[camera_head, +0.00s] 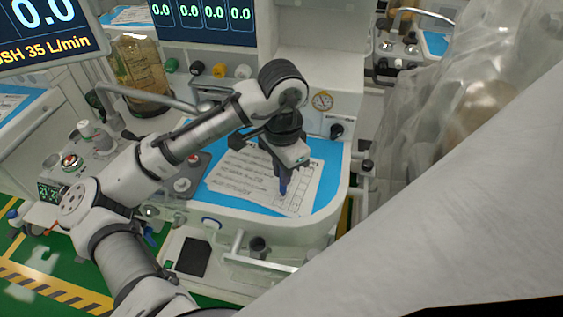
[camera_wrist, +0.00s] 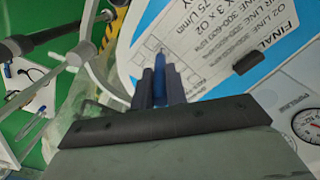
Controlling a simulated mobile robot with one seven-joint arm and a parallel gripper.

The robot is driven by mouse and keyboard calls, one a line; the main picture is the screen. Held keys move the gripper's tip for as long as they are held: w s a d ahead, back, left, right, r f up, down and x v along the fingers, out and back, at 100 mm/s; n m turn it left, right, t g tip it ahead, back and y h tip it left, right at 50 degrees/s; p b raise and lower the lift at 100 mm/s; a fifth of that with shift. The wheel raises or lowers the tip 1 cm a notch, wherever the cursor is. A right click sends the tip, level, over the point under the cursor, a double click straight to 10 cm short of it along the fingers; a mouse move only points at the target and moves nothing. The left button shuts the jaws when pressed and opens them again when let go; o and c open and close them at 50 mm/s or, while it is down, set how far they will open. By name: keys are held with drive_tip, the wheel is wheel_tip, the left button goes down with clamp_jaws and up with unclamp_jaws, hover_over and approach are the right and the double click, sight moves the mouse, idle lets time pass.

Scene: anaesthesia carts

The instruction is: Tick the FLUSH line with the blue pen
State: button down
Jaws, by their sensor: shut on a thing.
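My gripper (camera_head: 284,178) is shut on a blue pen (camera_head: 283,188) and holds it with the tip pointing down over a printed paper sheet. In the wrist view the blue pen (camera_wrist: 160,66) stands between the two dark fingers of my gripper (camera_wrist: 160,82). The paper sheet (camera_head: 245,175) lies on the blue top of the cart, with lines of text and a grid of boxes. In the wrist view the sheet (camera_wrist: 200,40) shows O2 line text and part of a FINAL heading. I cannot read a FLUSH line. Whether the pen tip touches the paper, I cannot tell.
A blue mat (camera_head: 328,187) surrounds the sheet on the cart top. A dark clip or block (camera_wrist: 248,62) lies on the sheet's edge in the wrist view. A pale draped sheet (camera_head: 450,220) fills the right foreground.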

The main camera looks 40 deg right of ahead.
drive_tip(key=shift+s, duration=0.1)
idle(0.3)
wheel_tip(320, 180, up, 7)
drive_tip(key=p, duration=0.7)
drive_tip(key=shift+a, duration=0.1)
idle(0.6)
